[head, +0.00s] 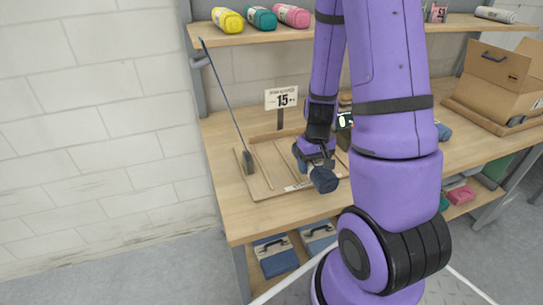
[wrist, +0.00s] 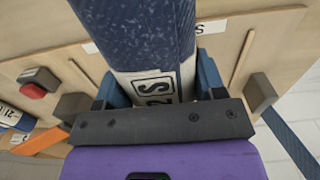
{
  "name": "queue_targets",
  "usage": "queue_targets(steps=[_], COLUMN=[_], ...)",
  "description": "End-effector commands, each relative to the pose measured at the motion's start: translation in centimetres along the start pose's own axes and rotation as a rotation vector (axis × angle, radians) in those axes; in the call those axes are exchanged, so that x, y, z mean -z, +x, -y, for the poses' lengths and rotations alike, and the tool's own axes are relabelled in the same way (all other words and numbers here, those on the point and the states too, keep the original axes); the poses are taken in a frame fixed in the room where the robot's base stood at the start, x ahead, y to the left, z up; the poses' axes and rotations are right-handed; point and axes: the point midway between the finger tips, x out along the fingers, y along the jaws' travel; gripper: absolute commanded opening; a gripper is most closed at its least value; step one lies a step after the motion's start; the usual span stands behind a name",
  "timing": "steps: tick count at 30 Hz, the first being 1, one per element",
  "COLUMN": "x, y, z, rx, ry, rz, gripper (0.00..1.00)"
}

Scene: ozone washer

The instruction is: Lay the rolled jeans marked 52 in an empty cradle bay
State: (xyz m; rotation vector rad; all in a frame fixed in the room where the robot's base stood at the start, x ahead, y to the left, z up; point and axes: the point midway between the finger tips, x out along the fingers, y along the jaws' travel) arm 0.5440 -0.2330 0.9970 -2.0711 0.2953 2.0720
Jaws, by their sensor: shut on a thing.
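My gripper (head: 316,163) is shut on a dark blue denim roll, the rolled jeans (head: 323,180). In the wrist view the roll (wrist: 138,38) runs between the two fingers (wrist: 160,85). Its white label shows upside down and appears to read 52, partly cut off by the gripper. The light wooden cradle (head: 256,188) lies on the bench below, with thin dividers. The cradle (wrist: 225,28) also shows under the roll in the wrist view. The bays visible at its left look empty. My arm hides its right part. I cannot tell whether the roll touches the cradle.
A sign reading 15 (head: 281,99) stands behind the cradle. A thin dark rod (head: 225,90) rises from a block at the cradle's left. Coloured rolls (head: 261,18) lie on the upper shelf. Blue cases (head: 275,256) sit below the bench.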

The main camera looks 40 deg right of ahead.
Motion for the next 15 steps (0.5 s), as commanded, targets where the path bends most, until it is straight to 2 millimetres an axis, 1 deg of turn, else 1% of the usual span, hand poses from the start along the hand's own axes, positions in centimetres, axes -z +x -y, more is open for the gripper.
queue_targets(steps=[2, 15], x=[1.1, 9.8], y=[0.2, 1.1], z=[0.7, 5.4], rx=[0.000, -0.002], ry=[-0.006, -0.005], rz=[0.001, -0.002], gripper=[0.23, 0.23])
